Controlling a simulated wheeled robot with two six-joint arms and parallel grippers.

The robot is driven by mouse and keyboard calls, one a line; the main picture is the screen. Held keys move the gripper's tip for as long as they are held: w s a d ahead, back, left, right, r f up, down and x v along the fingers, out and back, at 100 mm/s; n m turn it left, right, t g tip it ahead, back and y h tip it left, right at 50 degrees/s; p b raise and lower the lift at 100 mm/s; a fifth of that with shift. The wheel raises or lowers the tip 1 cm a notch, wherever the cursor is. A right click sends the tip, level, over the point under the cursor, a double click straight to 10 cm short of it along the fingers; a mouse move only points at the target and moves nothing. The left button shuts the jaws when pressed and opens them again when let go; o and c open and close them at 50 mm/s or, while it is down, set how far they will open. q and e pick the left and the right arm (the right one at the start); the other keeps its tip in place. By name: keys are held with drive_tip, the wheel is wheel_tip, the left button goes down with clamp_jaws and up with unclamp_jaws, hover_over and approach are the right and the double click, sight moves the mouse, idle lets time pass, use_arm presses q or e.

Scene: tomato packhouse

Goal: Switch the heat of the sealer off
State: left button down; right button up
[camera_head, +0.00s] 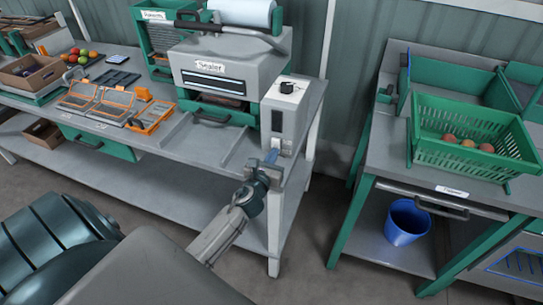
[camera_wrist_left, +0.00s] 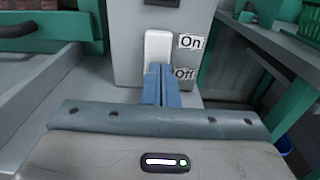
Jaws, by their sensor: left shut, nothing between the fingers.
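The sealer (camera_head: 190,62) stands on the grey bench, with a grey control box (camera_head: 292,106) on its right side. A black knob (camera_head: 287,87) is on top of the box. In the left wrist view a white switch (camera_wrist_left: 158,48) is low on the box's front, with an "On" label (camera_wrist_left: 190,41) above an "Off" label (camera_wrist_left: 184,74) at its right. My left gripper (camera_head: 272,157) is shut and empty. Its blue fingertips (camera_wrist_left: 162,72) overlap the switch's lower part; I cannot tell whether they touch it. The switch's lower end is hidden. My right gripper is not in view.
Orange-framed trays (camera_head: 152,117) lie on the bench left of the sealer. At the right, a green crate (camera_head: 470,165) holding several tomatoes stands on another table. A blue bucket (camera_head: 405,222) is below it. A floor gap separates the two tables.

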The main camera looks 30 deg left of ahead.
use_arm(q)
drive_tip(key=shift+f, duration=0.2)
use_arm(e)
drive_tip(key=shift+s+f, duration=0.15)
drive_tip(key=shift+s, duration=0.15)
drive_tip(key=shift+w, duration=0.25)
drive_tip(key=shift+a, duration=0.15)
